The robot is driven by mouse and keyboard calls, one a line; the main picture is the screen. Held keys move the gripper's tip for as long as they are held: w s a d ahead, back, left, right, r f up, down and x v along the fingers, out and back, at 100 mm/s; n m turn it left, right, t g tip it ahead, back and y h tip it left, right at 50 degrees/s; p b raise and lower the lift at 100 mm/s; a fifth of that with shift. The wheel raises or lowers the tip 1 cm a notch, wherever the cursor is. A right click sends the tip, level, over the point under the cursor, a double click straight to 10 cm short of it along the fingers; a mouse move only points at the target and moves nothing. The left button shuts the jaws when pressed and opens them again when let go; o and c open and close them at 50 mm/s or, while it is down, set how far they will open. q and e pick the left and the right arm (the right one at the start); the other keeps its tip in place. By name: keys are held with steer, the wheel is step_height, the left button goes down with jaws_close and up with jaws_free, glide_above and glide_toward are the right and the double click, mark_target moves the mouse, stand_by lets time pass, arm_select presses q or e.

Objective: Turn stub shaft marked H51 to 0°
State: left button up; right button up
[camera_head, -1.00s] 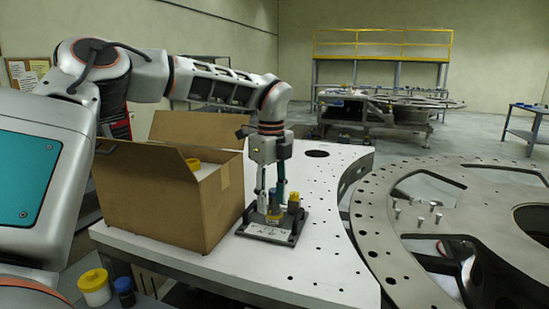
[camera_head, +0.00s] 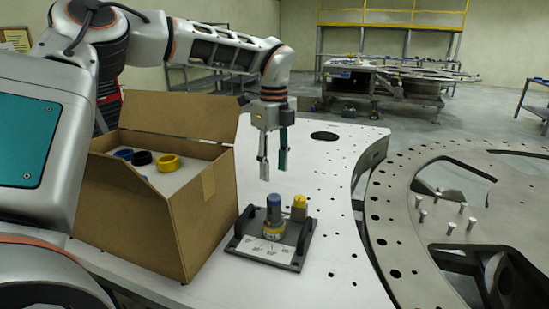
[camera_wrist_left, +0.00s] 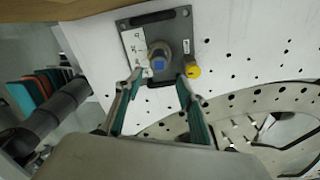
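A dark fixture plate (camera_head: 250,250) with two handles lies on the white table. On it stands a grey upright shaft with a blue top (camera_head: 273,208), in a yellow collar (camera_head: 274,231). A shorter yellow-topped post (camera_head: 299,208) stands to its right. Both also show in the left wrist view, the blue top (camera_wrist_left: 158,63) and the yellow post (camera_wrist_left: 193,70). White labels on the plate are too small to read, so I cannot make out H51. My left gripper (camera_head: 273,172) is above the shaft, apart from it, with its fingers spread and empty. My right gripper is not in view.
An open cardboard box (camera_head: 190,225) holding yellow, blue and black rings stands left of the plate. A large perforated metal ring (camera_head: 400,215) with several upright pins is on the right. The white table (camera_head: 335,215) is clear around the plate's right side.

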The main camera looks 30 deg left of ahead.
mark_target(274, 196)
arm_select(q)
steer(key=shift+s+d+f, duration=0.1)
steer(key=shift+s+f, duration=0.1)
steer(key=shift+f, duration=0.95)
steer(key=shift+w+f+b, duration=0.1)
steer(key=shift+f+b, duration=0.3)
steer(key=shift+f, duration=0.45)
steer(key=shift+f+b, duration=0.55)
steer(key=shift+f, duration=0.3)
step_height(274, 196, down, 2)
steer(key=shift+f+b, duration=0.1)
steer(key=shift+b, duration=0.9)
steer(key=shift+f+b, duration=0.3)
steer(key=shift+b, duration=0.1)
steer(key=shift+f, duration=0.15)
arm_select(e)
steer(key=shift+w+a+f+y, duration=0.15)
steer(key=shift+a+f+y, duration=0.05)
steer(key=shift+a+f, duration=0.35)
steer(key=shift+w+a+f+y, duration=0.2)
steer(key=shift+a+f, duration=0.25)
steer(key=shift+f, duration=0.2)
